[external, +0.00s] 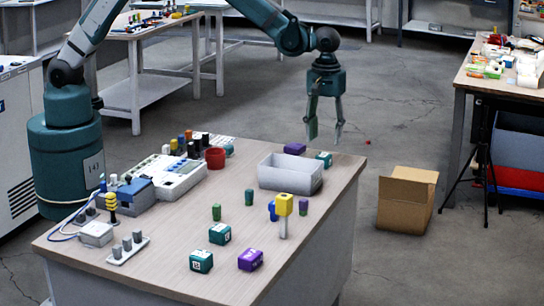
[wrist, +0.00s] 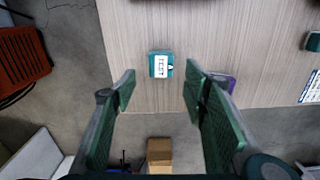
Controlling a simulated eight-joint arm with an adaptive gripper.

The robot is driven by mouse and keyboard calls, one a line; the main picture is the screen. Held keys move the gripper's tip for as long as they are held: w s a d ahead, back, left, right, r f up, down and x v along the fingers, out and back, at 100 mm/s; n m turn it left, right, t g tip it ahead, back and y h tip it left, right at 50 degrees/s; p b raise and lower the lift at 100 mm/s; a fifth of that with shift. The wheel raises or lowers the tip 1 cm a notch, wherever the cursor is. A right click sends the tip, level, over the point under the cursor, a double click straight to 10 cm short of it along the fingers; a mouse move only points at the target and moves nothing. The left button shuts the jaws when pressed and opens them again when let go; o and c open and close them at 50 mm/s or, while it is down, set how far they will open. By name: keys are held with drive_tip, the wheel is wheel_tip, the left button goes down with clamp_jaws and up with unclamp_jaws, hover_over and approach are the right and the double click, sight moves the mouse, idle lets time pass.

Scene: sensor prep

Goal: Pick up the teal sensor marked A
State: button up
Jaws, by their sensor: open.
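In the external view, two teal sensors with white labels sit near the table front, one (external: 220,233) behind the other (external: 201,261). A third teal block (external: 324,158) is at the far right edge, beside the grey bin. I cannot read an A on any of them. My gripper (external: 326,132) is open and empty, pointing down well above the far right edge. In the wrist view, a teal sensor (wrist: 161,64) with a white label lies on the table, beyond and between the open fingertips of my gripper (wrist: 158,82). Its mark is too small to read surely.
A purple block (external: 251,259) is at the front and another (external: 294,148) is behind the open grey bin (external: 291,174). A yellow-topped post (external: 284,207) stands mid-table. A purple block (wrist: 232,84) is partly hidden by the right finger.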

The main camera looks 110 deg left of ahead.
sight(324, 155)
drive_tip(key=shift+f, duration=1.1)
drive_tip(key=shift+f, duration=0.1)
drive_tip(key=shift+s+d+f+b, duration=0.1)
drive_tip(key=shift+f+b, duration=0.4)
drive_tip(key=shift+f, duration=2)
drive_tip(key=c, duration=1)
